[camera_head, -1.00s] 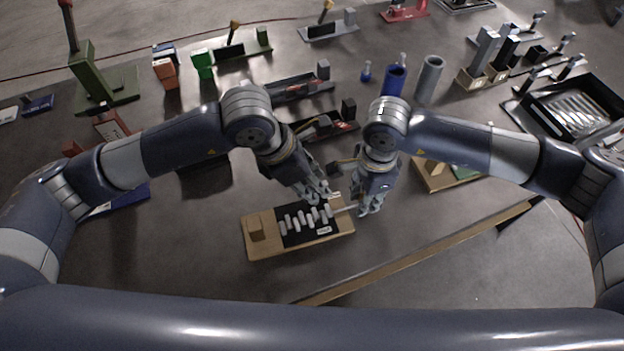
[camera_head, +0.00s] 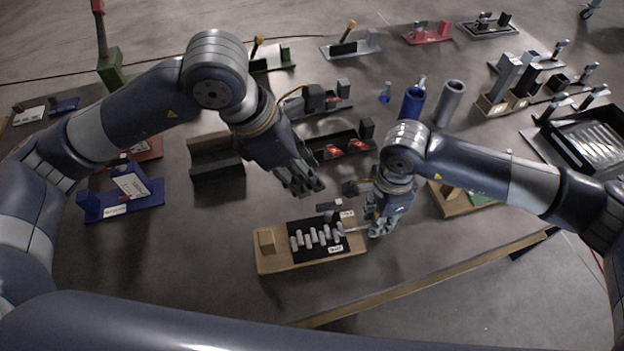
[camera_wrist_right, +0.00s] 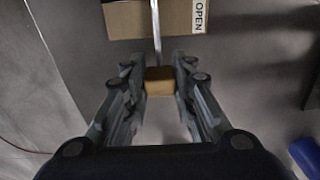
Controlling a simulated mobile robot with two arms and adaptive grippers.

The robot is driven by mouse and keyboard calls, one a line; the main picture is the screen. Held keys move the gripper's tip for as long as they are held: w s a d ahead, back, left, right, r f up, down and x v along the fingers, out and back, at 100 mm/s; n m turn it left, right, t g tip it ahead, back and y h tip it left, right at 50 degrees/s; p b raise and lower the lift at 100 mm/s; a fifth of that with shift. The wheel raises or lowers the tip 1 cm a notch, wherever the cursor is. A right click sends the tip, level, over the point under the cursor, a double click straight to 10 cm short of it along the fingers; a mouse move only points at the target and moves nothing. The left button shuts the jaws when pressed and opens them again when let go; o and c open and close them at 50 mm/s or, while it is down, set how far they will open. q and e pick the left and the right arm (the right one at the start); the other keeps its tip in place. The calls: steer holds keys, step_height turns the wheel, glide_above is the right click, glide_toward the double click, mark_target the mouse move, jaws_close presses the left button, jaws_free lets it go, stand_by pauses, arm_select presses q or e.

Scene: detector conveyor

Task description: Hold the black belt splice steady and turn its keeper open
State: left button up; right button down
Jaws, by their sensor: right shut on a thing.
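The black belt splice (camera_head: 318,247) is a dark plate with several pale upright pegs on a light wooden board (camera_head: 282,262). A dark grip block on a post (camera_head: 328,207) stands at its back edge. A thin metal rod (camera_wrist_right: 156,30), apparently the keeper, reaches from the board to a tan knob (camera_wrist_right: 160,80). My right gripper (camera_head: 381,226) is shut on that knob, at the board's right end. In the right wrist view a label reads OPEN on the board. My left gripper (camera_head: 307,190) is empty, above and behind the splice and apart from it; its fingers look spread.
A long wooden strip (camera_head: 420,284) lies in front of the board. Behind are a black tray with red parts (camera_head: 340,146), a dark cradle (camera_head: 215,160) and a blue fixture (camera_head: 120,200). A blue cylinder (camera_head: 412,104) stands back right. The surface left of the board is clear.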

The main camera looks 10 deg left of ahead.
stand_by(0.4)
steer(key=c, duration=1.2)
jaws_free()
steer(key=shift+c, duration=0.2)
steer(key=shift+r, duration=0.15)
